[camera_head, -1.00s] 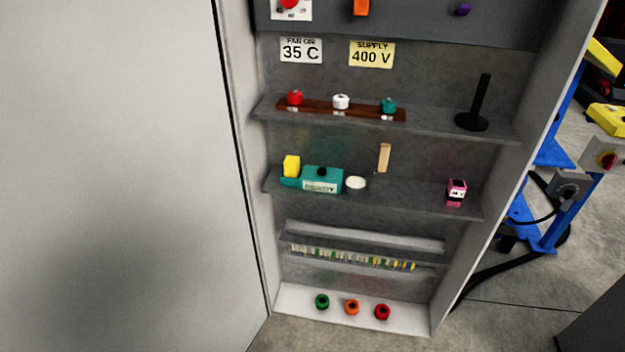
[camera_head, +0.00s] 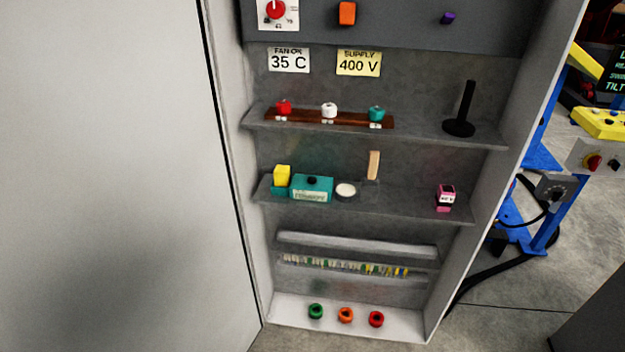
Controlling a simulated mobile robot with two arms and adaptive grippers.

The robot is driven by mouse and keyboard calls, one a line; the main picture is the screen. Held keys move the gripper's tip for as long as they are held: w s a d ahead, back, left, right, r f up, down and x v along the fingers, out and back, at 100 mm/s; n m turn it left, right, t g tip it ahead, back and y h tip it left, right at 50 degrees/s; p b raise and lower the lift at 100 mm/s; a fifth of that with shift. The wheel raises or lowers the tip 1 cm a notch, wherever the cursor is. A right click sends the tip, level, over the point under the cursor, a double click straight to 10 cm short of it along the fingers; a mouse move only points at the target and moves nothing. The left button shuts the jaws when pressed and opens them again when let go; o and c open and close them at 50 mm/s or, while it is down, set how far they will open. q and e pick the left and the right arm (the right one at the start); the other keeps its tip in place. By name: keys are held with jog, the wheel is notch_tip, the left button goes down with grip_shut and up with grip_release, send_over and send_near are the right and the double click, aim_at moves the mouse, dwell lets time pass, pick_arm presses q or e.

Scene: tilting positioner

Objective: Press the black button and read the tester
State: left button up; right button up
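A teal box-shaped device (camera_head: 312,187) with a black round button (camera_head: 312,181) on top and a pale label on its front stands on the middle shelf of the open cabinet. It looks like the tester; the writing on its label is too blurred to read. A yellow block (camera_head: 282,174) stands at its left and a round white-topped dish (camera_head: 346,190) at its right. A small pink device (camera_head: 446,197) with a pale display stands at the right of the same shelf; its display is too small to read. Neither of my grippers shows.
The upper shelf holds a brown strip (camera_head: 350,121) with red, white and teal knobs, and a black post (camera_head: 464,108). Green, orange and red rings lie on the cabinet floor (camera_head: 398,318). A large pale panel (camera_head: 100,180) fills the left. Blue and yellow equipment (camera_head: 545,235) stands at right.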

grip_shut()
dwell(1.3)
